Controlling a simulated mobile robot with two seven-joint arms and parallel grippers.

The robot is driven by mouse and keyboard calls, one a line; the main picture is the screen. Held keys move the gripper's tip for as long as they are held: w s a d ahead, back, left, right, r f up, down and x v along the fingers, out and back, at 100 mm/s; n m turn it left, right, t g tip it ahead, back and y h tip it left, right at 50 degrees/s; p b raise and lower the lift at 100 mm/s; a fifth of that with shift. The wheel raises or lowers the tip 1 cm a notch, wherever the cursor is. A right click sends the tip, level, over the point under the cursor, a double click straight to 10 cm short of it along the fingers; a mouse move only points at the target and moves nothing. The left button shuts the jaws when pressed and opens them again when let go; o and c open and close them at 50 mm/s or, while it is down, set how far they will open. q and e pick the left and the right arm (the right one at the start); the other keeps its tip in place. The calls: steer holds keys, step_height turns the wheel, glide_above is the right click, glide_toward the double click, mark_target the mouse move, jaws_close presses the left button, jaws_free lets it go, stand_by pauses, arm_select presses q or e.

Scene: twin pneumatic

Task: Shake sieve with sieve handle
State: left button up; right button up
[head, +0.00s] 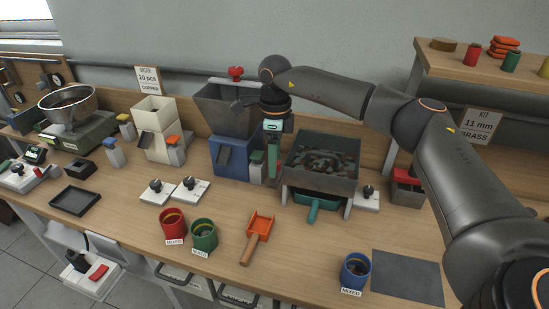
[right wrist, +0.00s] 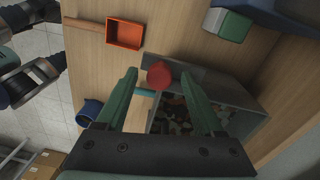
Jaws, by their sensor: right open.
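The sieve (head: 345,182) is a grey box of mixed small pieces on a stand, right of centre in the head view. It also shows in the right wrist view (right wrist: 243,118). My right gripper (head: 272,172) points down at the sieve's left side. Its green fingers are open in the right wrist view (right wrist: 158,78), with the red knob between their tips in the picture. Contact cannot be told. The knob is hidden in the head view. My left gripper is not in view.
A teal tray (head: 315,203) sits under the sieve. The blue hopper machine (head: 231,157) stands close on the gripper's left. An orange scoop (head: 259,227), red cup (head: 173,225), green cup (head: 203,234) and blue cup (head: 355,269) stand in front. A grey mat (head: 408,277) lies front right.

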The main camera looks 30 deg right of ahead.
steer(key=shift+f, duration=0.1)
jaws_close()
stand_by(0.6)
stand_by(0.8)
